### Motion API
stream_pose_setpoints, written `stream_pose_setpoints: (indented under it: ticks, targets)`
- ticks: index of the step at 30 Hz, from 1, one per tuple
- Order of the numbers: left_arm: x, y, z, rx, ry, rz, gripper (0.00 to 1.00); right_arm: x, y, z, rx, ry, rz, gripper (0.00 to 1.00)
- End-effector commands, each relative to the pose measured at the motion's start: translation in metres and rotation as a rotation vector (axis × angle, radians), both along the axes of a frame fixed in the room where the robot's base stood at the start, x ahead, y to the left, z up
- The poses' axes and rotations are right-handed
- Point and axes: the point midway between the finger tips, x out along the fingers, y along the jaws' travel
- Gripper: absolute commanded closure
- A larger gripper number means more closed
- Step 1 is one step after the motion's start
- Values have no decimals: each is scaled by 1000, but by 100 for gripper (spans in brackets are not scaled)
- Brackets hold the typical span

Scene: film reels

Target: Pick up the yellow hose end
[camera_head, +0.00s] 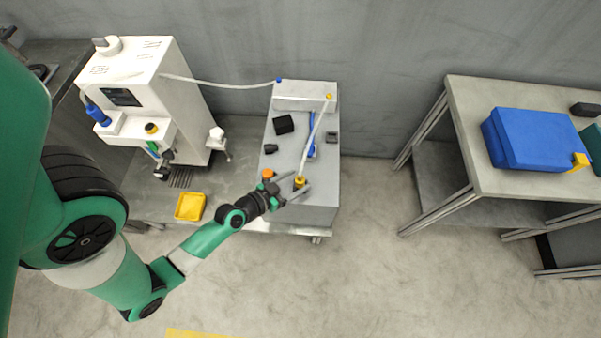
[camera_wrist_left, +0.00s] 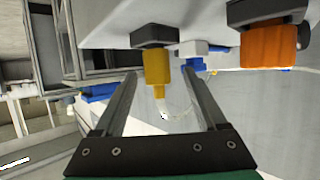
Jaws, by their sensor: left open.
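The yellow hose end (camera_head: 299,183) is at the front of the grey bench unit (camera_head: 318,214). A pale hose (camera_head: 314,130) runs from it to a yellow fitting (camera_head: 328,97) at the back. My left gripper (camera_head: 300,180) is open, with its fingers around the hose end in the head view. In the left wrist view, the yellow hose end (camera_wrist_left: 158,70) shows between the open fingers of my left gripper (camera_wrist_left: 159,77), apart from both. A dark mount (camera_wrist_left: 154,37) is joined to it. My right gripper is out of view.
An orange knob (camera_head: 268,174) stands close to the left gripper; this orange knob is also in the wrist view (camera_wrist_left: 268,46). A blue connector (camera_head: 311,151) lies behind. A white machine (camera_head: 140,92) and yellow tray (camera_head: 190,206) are at left. A table (camera_head: 465,150) with a blue case (camera_head: 537,140) is at right.

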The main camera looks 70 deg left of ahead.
Motion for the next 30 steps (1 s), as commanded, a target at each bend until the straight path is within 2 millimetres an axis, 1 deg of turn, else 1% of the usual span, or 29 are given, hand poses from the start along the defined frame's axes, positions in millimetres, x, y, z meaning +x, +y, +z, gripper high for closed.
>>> stream_pose_setpoints:
  ticks: [2,4,7,10,13,18,19,23,24,26,27,29,30]
  targets:
    - [3,1,-1,1,0,0,26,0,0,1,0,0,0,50]
    - [11,3,-2,0,0,-2,26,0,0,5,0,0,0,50]
    - [28,9,-7,1,-1,-4,26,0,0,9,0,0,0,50]
    - [40,15,-16,1,-2,-1,26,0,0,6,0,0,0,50]
    - [46,17,-18,0,-1,-1,26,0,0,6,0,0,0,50]
    - [45,17,-18,0,0,0,26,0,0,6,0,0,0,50]
    - [46,17,-18,0,0,0,28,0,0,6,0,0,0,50]
    - [45,17,-18,0,0,0,51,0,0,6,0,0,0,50]
    - [45,17,-18,0,0,0,59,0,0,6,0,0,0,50]
    - [45,17,-18,0,0,0,69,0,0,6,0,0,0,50]
    - [45,17,-18,0,0,0,77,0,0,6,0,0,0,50]
    - [45,17,-18,0,0,0,87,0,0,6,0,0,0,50]
    - [45,17,-18,0,0,0,95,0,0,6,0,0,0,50]
